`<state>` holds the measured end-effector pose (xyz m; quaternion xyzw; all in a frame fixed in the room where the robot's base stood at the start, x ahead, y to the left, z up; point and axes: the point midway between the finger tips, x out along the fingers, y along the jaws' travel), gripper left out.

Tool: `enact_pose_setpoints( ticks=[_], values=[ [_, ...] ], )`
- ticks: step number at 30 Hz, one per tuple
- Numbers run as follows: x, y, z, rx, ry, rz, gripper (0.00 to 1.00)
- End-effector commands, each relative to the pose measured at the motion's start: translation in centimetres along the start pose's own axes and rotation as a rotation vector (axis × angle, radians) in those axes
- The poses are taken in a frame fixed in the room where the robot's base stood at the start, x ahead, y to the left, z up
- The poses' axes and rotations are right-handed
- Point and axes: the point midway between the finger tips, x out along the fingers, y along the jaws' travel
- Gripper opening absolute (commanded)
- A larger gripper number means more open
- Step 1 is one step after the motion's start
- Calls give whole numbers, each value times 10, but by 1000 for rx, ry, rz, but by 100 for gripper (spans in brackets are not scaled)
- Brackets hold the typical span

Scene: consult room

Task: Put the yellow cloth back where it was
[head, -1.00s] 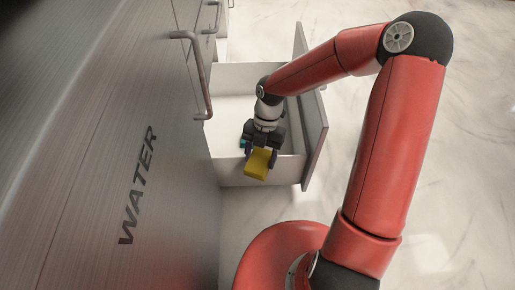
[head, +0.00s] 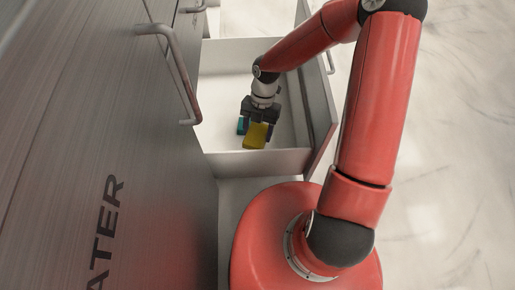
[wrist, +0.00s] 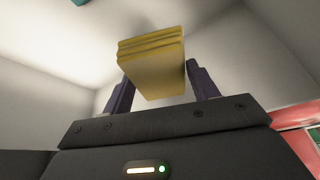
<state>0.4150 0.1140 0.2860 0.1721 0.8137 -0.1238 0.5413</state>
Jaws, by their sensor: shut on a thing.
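The yellow cloth (head: 255,136), a folded block, is held in my gripper (head: 258,128) over the open white drawer (head: 225,85). In the wrist view the cloth (wrist: 152,68) sits between the two dark fingers of my gripper (wrist: 158,80), with its layered edge showing. In the head view the cloth appears just inside the drawer's near side wall. I cannot tell its exact height above the drawer floor.
A small teal thing (head: 240,126) shows beside my gripper, and its edge shows at the top of the wrist view (wrist: 80,2). The drawer front (head: 317,90) stands at the right. A grey cabinet with a long handle (head: 175,70) fills the left. Much of the drawer floor looks clear.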

Motion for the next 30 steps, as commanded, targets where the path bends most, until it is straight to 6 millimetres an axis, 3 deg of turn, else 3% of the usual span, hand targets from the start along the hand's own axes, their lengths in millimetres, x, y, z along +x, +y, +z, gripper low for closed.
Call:
enact_pose_setpoints(
  ticks=[1, 3, 7, 14, 22, 30],
  values=[
    [18, 1, 6, 0, 4, -1, 41],
    [34, 1, 13, -2, 3, -1, 41],
    [56, 1, 22, -1, 2, 0, 41],
    [71, 1, 29, 0, 0, 1, 41],
    [105, 2, 43, 1, 2, -1, 41],
    [106, 2, 44, 0, -1, 1, 41]
  ],
)
